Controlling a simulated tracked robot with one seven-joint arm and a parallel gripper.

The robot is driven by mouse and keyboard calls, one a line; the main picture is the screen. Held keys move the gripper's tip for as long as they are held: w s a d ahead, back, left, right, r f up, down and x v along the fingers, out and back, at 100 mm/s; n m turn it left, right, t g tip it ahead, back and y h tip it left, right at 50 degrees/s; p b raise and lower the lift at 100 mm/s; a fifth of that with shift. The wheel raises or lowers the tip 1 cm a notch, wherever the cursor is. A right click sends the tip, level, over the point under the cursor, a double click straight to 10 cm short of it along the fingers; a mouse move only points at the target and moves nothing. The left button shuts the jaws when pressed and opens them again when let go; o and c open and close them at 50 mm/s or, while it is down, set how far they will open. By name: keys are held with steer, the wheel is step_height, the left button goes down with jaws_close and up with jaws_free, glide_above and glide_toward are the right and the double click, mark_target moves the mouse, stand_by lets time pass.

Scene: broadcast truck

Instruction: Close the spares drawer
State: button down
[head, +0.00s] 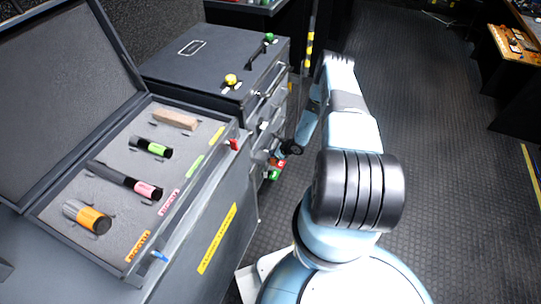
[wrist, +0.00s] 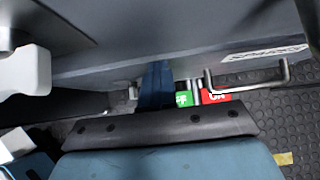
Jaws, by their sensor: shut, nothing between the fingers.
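The grey drawer cabinet (head: 215,62) stands left of my arm in the head view, with its drawer fronts (head: 264,125) facing right. In the wrist view a grey front (wrist: 190,58) crosses the upper picture, with a white label (wrist: 265,53) and a metal bar handle (wrist: 247,87). The label is too blurred to read, so I cannot tell whether this is the spares drawer or how far out it is. My gripper (wrist: 157,86) is shut and empty, close to this front and left of the handle. I cannot tell whether it touches. My arm hides part of the cabinet's side.
An open foam-lined case (head: 120,180) with several tools lies at the left. Small red (wrist: 216,96) and green (wrist: 183,98) tags show low by the gripper. A yellow knob (head: 231,79) sits on the cabinet top. The dark floor (head: 430,110) at right is clear.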

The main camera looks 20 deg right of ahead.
steer(key=s+d+f+v, duration=0.1)
steer(key=f+v, duration=0.1)
steer(key=v, duration=1)
steer(key=shift+s+d+r, duration=0.3)
steer(key=shift+s+d, duration=0.05)
steer(key=shift+d, duration=0.1)
